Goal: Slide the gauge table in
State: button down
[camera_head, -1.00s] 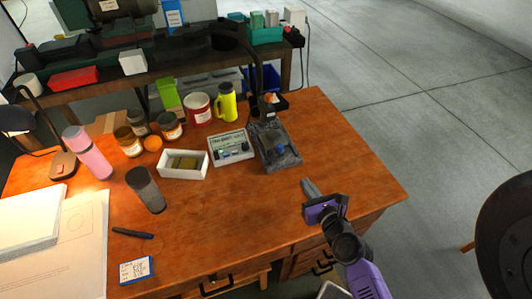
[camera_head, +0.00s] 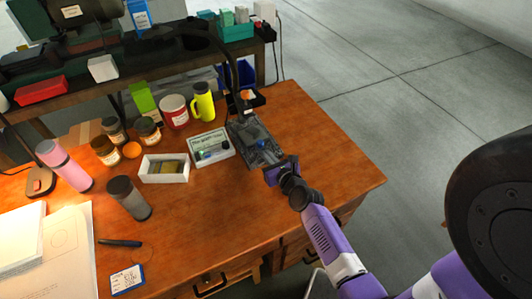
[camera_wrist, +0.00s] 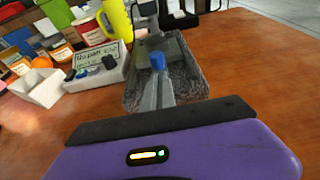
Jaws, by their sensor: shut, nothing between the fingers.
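The gauge stand (camera_head: 240,130) is a dark grey, stone-like block with a post at its back, on the wooden desk's right half. A blue knob (camera_head: 261,145) sits on the gauge's near part; it also shows in the wrist view (camera_wrist: 157,60). I cannot clearly tell the sliding table from the base. My gripper (camera_head: 267,160) is shut and empty at the gauge's near end. In the wrist view its grey fingers (camera_wrist: 158,82) point at the blue knob and cover part of the gauge. Whether they touch it I cannot tell.
A white display box (camera_head: 211,147) stands just left of the gauge, with a white tray (camera_head: 152,170) beyond it. A yellow bottle (camera_head: 204,103), a red mug (camera_head: 175,112) and jars stand behind. The desk (camera_head: 330,160) right of the gauge is clear.

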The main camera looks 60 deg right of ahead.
aim_at(261, 146)
jog(key=shift+w+d, duration=0.35)
jog(key=shift+w, duration=0.05)
jog(key=shift+w+d+r+p, duration=0.1)
jog(key=shift+w+d+p, duration=0.35)
jog(key=shift+w+d, duration=0.5)
jog(key=shift+w+d+r+p, duration=0.1)
jog(key=shift+w+d+p, duration=0.45)
jog(key=shift+w, duration=0.65)
jog(key=shift+d, duration=0.1)
jog(key=shift+f, duration=0.1)
